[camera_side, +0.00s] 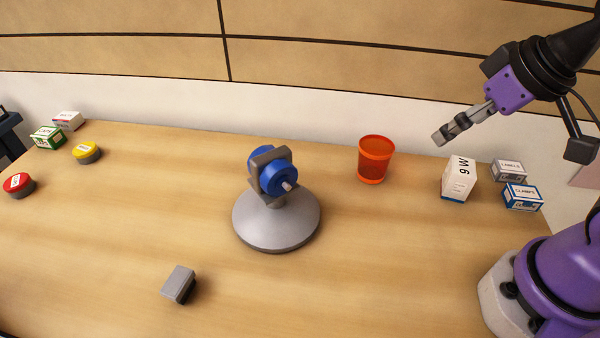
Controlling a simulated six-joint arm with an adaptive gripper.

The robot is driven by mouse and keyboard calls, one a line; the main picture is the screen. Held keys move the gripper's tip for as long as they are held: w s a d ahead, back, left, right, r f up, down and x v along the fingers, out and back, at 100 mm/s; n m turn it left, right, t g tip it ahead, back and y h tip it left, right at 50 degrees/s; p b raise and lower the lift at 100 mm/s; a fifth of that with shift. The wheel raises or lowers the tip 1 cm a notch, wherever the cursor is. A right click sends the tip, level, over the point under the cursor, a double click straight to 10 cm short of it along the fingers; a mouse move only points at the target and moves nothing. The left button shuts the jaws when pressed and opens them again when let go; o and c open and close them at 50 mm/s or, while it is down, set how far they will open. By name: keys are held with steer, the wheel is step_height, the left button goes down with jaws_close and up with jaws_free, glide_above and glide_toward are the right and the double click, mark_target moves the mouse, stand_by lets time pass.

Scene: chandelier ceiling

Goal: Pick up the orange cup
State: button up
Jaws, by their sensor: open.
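The orange cup (374,160) stands upright on the wooden table, right of the middle and toward the back edge. It looks translucent, with its open rim facing up. My gripper (438,139) is up and to the right of the cup in the picture, pointing down and left. It is open, holds nothing and is apart from the cup. The gap between its fingers is hard to make out from this side.
A blue device on a round grey base (276,222) stands left of the cup. A white box (459,179) stands right of it, beside the labels box (509,171) and clamps box (522,196). A grey block (179,284) lies in front. Red (18,185) and yellow (87,152) buttons are far left.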

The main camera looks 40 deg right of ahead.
stand_by(0.5)
steer(key=m, duration=0.2)
glide_toward(376, 152)
steer(key=shift+w+a+f+g+h, duration=0.5)
steer(key=shift+w+a+f, duration=0.55)
steer(key=shift+w+f, duration=0.05)
steer(key=shift+s+a+x, duration=0.1)
steer(key=shift+x, duration=1.35)
steer(key=shift+s+a+x, duration=0.15)
steer(key=shift+x, duration=1.35)
steer(key=shift+f, duration=0.1)
steer(key=c, duration=1.1)
